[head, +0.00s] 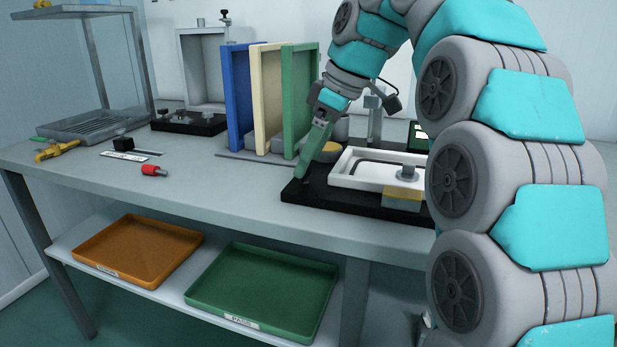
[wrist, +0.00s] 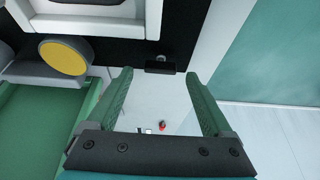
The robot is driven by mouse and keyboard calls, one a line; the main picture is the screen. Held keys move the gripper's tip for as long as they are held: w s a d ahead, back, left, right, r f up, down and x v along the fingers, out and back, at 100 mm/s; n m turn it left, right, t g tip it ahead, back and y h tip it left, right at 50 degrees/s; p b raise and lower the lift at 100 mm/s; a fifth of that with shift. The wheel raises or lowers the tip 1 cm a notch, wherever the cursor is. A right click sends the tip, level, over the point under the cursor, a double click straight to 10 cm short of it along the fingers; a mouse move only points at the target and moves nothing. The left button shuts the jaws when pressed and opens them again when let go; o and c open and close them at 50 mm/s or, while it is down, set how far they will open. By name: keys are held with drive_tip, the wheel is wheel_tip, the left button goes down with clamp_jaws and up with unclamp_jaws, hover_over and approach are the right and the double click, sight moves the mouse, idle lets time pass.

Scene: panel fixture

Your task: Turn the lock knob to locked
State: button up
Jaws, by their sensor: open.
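A small black bar-shaped knob on a grey stem (wrist: 163,68) shows in the wrist view, at the edge of a black base plate (wrist: 190,28). It appears to be the lock knob; no lock marking is readable. A white framed panel (head: 345,172) lies on this base.
A round yellow-topped grey part (wrist: 65,57) stands beside the fingers. Upright blue (head: 237,98), cream (head: 266,95) and green (head: 299,92) panels stand close behind my gripper. A red-capped piece (head: 154,170) lies on the table, left. Orange (head: 137,250) and green (head: 262,290) trays sit on the lower shelf.

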drive_tip(key=shift+b+x, duration=0.4)
drive_tip(key=shift+x, duration=0.5)
clamp_jaws()
